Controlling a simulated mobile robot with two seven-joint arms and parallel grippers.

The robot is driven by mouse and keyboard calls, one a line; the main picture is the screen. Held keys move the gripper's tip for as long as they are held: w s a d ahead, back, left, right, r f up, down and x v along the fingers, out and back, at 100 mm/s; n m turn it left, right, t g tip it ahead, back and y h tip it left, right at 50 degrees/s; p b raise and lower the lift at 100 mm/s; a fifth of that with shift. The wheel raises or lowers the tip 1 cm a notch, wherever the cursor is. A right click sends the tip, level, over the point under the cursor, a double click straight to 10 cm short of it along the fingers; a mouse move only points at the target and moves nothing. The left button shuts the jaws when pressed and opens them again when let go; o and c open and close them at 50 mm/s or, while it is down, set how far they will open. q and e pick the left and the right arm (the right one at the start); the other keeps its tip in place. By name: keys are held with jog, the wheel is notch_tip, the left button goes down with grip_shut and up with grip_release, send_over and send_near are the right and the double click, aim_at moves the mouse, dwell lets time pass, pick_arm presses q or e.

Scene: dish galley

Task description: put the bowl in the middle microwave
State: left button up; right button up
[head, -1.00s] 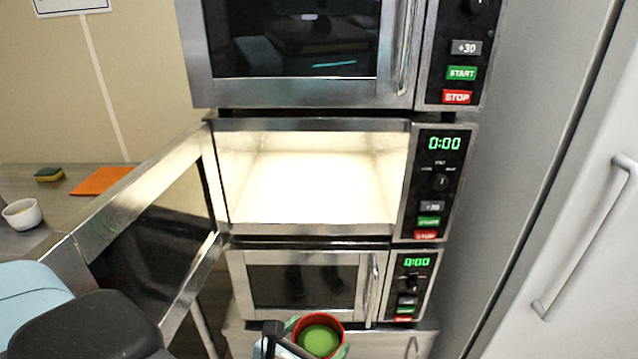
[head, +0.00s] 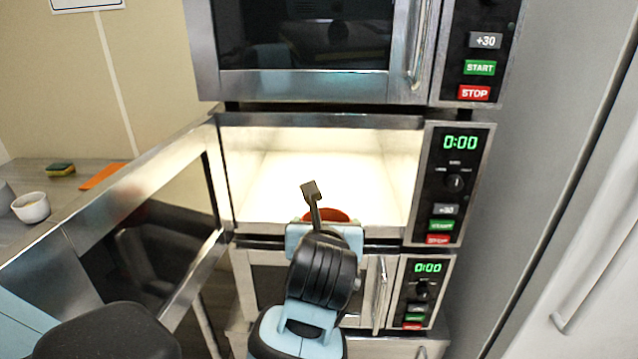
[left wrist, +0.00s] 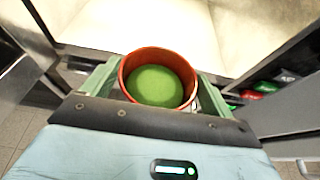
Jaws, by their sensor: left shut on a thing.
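The bowl (left wrist: 132,70) is red-orange outside with a green inside, and my left gripper (left wrist: 158,88) is shut on it. In the head view the bowl (head: 326,215) shows only as a red rim, mostly hidden behind my left wrist. The bowl is at the front opening of the middle microwave (head: 265,229). That microwave's door (head: 150,190) stands open to the left, and its lit cavity looks empty. The cavity floor (left wrist: 130,20) also shows just beyond the bowl in the left wrist view. My right gripper is not in view.
A closed microwave (head: 310,85) is above and another closed one (head: 270,285) below. The open door bounds the left side. A tall grey panel is at right.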

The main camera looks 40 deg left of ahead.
pick_arm(q)
jog(key=shift+w+a+r, duration=0.1)
jog(key=shift+w, duration=0.05)
send_over(328, 204)
jog(key=s+d, duration=0.3)
jog(key=s, duration=0.1)
jog(key=shift+s+a+p, duration=0.1)
jog(key=shift+a+p, duration=0.1)
jog(key=shift+p, duration=0.2)
jog(key=shift+w+a, duration=0.3)
jog(key=shift+w, duration=0.15)
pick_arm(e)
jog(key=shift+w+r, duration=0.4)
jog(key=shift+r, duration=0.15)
pick_arm(q)
jog(key=w+a, duration=0.1)
jog(key=w, duration=0.1)
jog(key=shift+w+a, duration=0.55)
jog(key=shift+w, duration=0.1)
jog(key=shift+f, duration=0.2)
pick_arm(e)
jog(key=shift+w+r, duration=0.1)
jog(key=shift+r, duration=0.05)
pick_arm(q)
jog(key=shift+f, duration=0.15)
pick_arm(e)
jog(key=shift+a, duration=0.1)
